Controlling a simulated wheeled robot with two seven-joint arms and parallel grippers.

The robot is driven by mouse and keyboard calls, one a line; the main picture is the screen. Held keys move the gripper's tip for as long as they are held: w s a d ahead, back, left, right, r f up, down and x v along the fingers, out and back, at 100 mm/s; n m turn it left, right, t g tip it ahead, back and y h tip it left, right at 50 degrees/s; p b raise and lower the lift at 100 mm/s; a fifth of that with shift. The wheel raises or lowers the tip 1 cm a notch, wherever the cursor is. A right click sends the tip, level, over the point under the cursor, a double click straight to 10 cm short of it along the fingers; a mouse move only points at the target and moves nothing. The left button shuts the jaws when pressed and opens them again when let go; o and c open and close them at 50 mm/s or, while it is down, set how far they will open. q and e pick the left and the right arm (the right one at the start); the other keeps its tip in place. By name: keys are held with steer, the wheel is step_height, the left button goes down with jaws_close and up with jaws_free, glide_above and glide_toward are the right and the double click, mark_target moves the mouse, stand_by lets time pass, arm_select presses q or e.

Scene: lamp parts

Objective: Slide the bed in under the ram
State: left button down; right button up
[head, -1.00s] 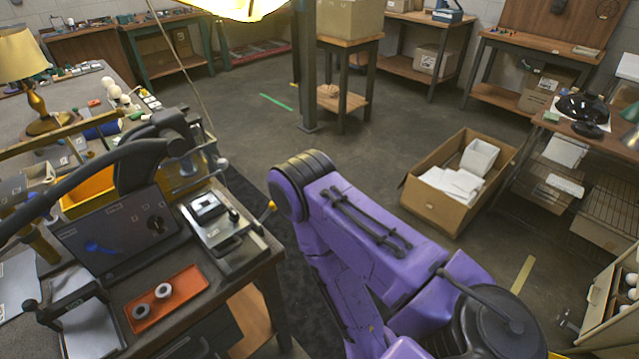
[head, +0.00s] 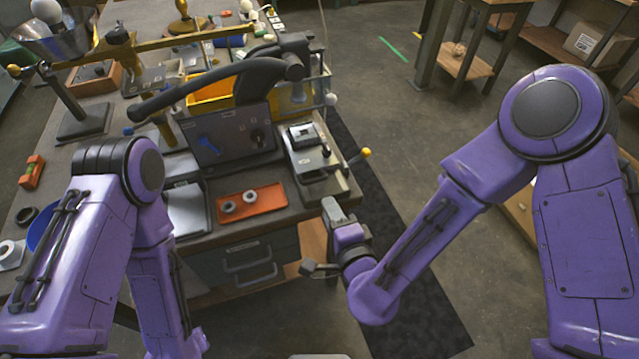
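The bed (head: 316,163) is a flat metal slide at the bench's right front corner, with a small dark block (head: 302,135) on it and a yellow-knobbed handle (head: 359,157) at its right side. A press with a long, curved dark lever (head: 205,82) stands behind and left of it; its ram is hard to make out from here. My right gripper (head: 322,240) is in front of the bench's right front edge, below and apart from the bed. Its fingers look spread and nothing shows between them. My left arm comes down at the left; its gripper is out of the picture.
A dark panel (head: 228,134) stands left of the bed. An orange tray (head: 250,203) with two rings lies at the bench's front edge, above a drawer unit (head: 247,264). A yellow bin (head: 212,92) sits behind the panel.

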mark_target(316, 182)
steer(key=p+x, duration=0.2)
steer(key=x, duration=0.7)
steer(key=shift+w+f, duration=0.2)
steer(key=shift+w, duration=0.1)
jaws_close()
steer(key=shift+w, duration=0.1)
